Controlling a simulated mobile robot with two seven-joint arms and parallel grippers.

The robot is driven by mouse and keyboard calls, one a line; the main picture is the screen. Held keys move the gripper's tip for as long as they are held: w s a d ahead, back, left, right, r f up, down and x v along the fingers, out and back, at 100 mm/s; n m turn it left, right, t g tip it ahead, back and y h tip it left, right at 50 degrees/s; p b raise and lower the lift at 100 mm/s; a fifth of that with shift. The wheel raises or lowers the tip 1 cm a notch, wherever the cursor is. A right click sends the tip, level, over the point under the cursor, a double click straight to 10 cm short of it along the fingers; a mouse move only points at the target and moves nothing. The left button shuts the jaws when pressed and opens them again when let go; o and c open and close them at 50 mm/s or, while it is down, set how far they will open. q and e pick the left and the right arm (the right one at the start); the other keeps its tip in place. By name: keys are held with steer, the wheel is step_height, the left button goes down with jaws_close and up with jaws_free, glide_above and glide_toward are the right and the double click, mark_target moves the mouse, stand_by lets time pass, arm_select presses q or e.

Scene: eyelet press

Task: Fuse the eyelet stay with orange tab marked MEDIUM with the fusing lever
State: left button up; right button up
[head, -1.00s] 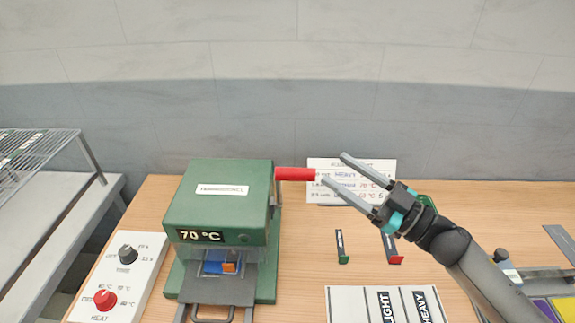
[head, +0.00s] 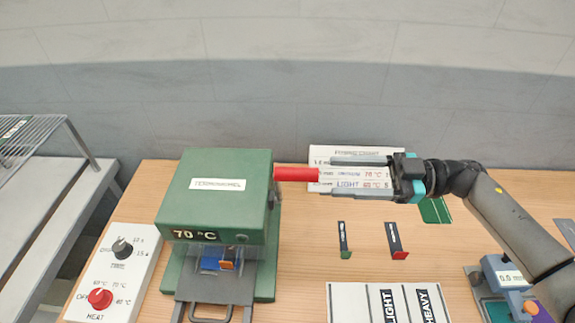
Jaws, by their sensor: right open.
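The green press (head: 217,198) stands left of centre and its display reads 70 °C. Its red-handled fusing lever (head: 297,174) sticks out to the right from the press's side. The piece with the orange tab (head: 226,265) lies on a blue part (head: 209,264) in the press's front opening; no MEDIUM marking is readable on it. My right gripper (head: 325,175) is open and empty. Its two fingers point left, with their tips at the outer end of the red lever, one above and one below its line. My left gripper is not in view.
A control box (head: 122,270) with a black and a red knob stands left of the press. A chart (head: 350,155) stands behind my gripper. Green-tab (head: 345,240) and red-tab (head: 397,240) stays lie right of the press. A LIGHT/HEAVY sheet (head: 360,300) lies in front.

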mark_target(281, 175)
steer(key=a+p, duration=0.2)
steer(key=a, duration=0.7)
steer(key=shift+a, duration=0.6)
jaws_close()
stand_by(0.7)
